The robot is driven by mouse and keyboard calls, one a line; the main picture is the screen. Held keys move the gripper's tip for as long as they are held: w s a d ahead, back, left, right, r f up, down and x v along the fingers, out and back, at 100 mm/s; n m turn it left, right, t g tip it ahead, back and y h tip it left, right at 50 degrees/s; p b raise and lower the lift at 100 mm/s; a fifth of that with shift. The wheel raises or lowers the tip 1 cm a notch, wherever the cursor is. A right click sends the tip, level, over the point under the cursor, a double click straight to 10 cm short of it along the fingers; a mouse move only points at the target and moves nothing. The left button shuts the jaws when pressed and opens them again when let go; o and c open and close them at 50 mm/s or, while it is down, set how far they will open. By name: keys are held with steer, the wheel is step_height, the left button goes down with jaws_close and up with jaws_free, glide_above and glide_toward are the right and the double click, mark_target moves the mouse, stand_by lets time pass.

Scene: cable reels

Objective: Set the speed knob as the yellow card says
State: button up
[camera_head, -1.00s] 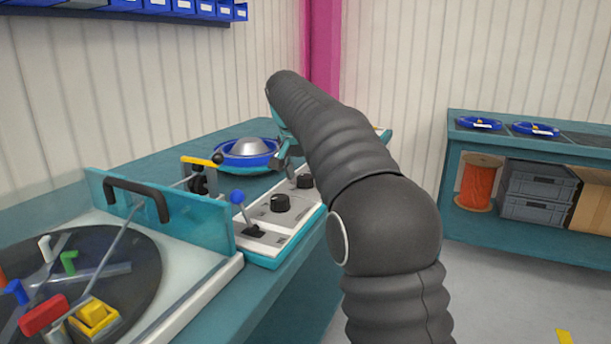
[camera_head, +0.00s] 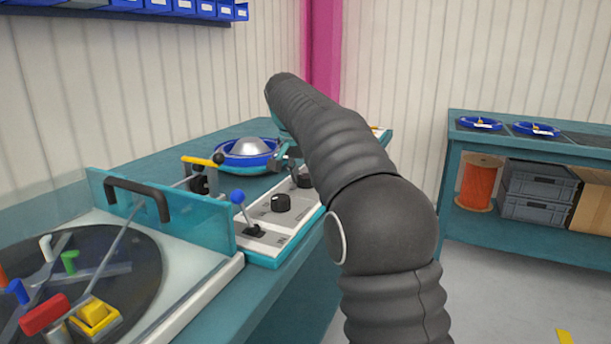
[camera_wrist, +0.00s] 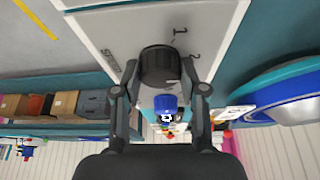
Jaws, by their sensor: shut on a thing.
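The black speed knob (camera_wrist: 160,66) sits on the pale control panel in the wrist view, beside the word SPEED and the marks 1 and 2. My gripper (camera_wrist: 161,88) has one finger on each side of it and is shut on it. Its pointer is not clear in the wrist view. In the head view the knob (camera_head: 304,181) is at the panel's far end, partly hidden by my arm, with my gripper (camera_head: 291,166) at it. I cannot make out a yellow card or its writing.
On the panel (camera_head: 270,236), a second black knob (camera_head: 281,203) and a blue-tipped lever (camera_head: 238,197) stand nearer. A blue reel (camera_head: 247,152) lies close behind my gripper. A turntable (camera_head: 120,270) with coloured pegs is at front left.

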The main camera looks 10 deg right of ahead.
steer(key=m+g, duration=0.1)
steer(key=m, duration=0.1)
steer(key=m+h, duration=0.1)
steer(key=m, duration=0.2)
steer(key=shift+w+f+m+g, duration=0.1)
steer(key=shift+m+g, duration=0.2)
steer(key=shift+g, duration=0.1)
steer(key=m+g, duration=0.1)
steer(key=m, duration=0.1)
steer(key=m+g, duration=0.1)
steer(key=m, duration=0.2)
steer(key=shift+w+m+h, duration=0.1)
steer(key=shift+m+h, duration=0.2)
steer(key=shift+h, duration=0.1)
steer(key=shift+g, duration=0.3)
steer(key=o, duration=1.1)
steer(key=shift+d, duration=0.1)
steer(key=shift+o, duration=0.2)
steer(key=shift+r, duration=0.2)
